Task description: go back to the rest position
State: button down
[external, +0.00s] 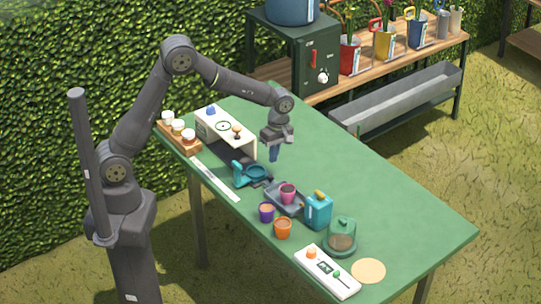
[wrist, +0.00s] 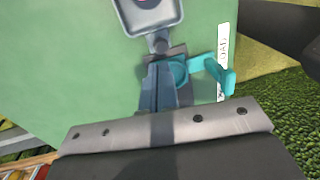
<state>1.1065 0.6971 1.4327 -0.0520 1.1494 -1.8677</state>
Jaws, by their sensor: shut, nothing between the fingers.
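My gripper (external: 274,154) is shut and empty. It points down and hangs above the green table (external: 400,225), near the table's back half. In the wrist view its fingers (wrist: 164,85) are together, with a teal ring-shaped tool (wrist: 224,72) partly behind them. In the external view that teal tool (external: 256,173) sits on the table below and left of my gripper. My arm is raised and bent, reaching out from its base at the left.
A white box (external: 226,133) and a wooden rack of jars (external: 179,135) stand left of my gripper. A grey tray with a pink pot (external: 288,193), purple and orange pots (external: 283,229), a blue canister (external: 318,211), a glass dome (external: 341,236) and a white control panel (external: 327,271) lie forward. The table's right side is clear.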

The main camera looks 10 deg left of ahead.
jog(key=shift+s+a+f, duration=0.15)
jog(key=shift+f, duration=0.3)
jog(key=shift+s+a+f, duration=0.1)
jog(key=shift+f, duration=0.35)
notch_tip(320, 180, up, 6)
jog(key=shift+w+d, duration=0.4)
